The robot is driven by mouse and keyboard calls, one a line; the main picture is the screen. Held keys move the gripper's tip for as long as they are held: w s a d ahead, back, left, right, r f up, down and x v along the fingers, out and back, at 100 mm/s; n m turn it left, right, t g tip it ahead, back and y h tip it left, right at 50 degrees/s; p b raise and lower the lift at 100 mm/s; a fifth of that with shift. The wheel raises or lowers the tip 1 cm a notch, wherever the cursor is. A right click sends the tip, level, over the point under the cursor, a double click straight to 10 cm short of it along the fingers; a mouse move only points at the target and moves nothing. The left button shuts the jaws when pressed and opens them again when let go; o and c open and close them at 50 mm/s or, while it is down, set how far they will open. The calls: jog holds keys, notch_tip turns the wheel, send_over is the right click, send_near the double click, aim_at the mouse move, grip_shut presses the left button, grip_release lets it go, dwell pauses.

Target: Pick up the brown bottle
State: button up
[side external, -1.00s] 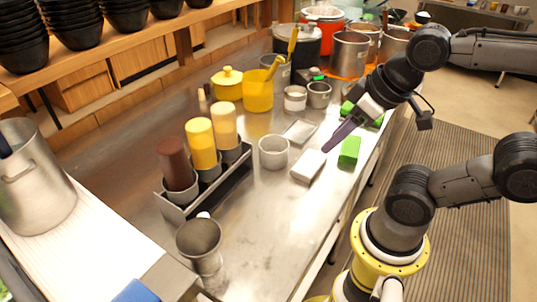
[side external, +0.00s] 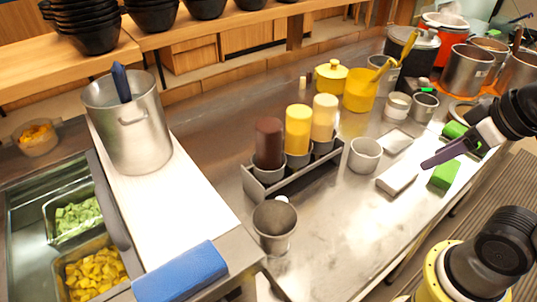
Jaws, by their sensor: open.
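The brown bottle (side external: 268,142) stands upright, cap end down, in a grey cup at the left end of a dark rack (side external: 290,185) on the steel counter. A yellow bottle (side external: 297,130) and a cream bottle (side external: 325,115) stand in the same rack to its right. My gripper (side external: 428,164) is at the right of the view, above the counter's front edge and well apart from the brown bottle. Its purple finger points left and downward. No object shows between the fingers, though they overlap in this view.
A metal cup (side external: 275,224) stands in front of the rack. A tall steel pot (side external: 130,125) stands at left. Bare counter lies in front.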

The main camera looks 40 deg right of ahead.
jog(key=o, duration=0.8)
